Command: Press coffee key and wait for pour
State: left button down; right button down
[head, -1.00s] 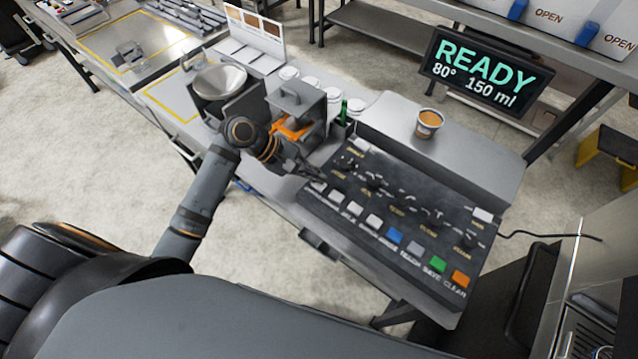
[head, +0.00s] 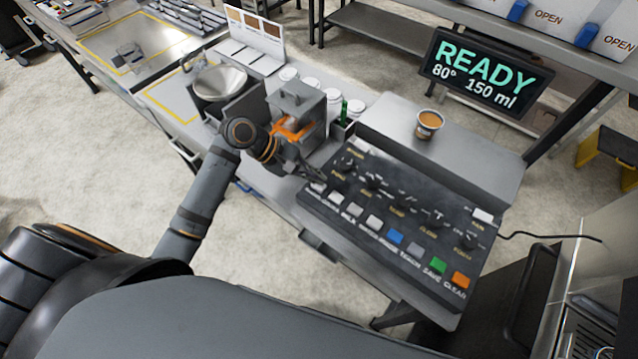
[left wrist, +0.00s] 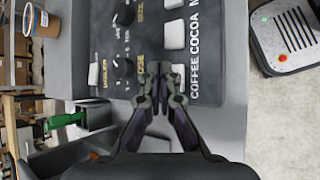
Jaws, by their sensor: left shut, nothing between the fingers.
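The dark control panel (head: 400,225) carries several knobs and a front row of keys. In the left wrist view, the white key beside the COFFEE label (left wrist: 178,72) lies right at my left gripper's tips and is partly hidden by them. My left gripper (left wrist: 160,68) is shut and empty; I cannot tell if it touches the key. In the head view my left gripper (head: 313,182) is over the panel's left end. The screen (head: 487,72) reads READY, 80°, 150 ml. A cup with brown contents (head: 430,124) stands on the grey ledge behind the panel. My right gripper is not in view.
A metal bowl (head: 220,83) and several white lids (head: 311,88) are farther left. A black cable (head: 540,236) runs off right.

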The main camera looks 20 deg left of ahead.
pick_arm(q)
jog(key=shift+f+p, duration=0.3)
jog(key=shift+p, duration=0.05)
jog(key=shift+f, duration=0.1)
jog(key=shift+f, duration=0.5)
dwell(0.6)
jog(key=shift+r+p, duration=0.95)
jog(key=shift+p, duration=0.5)
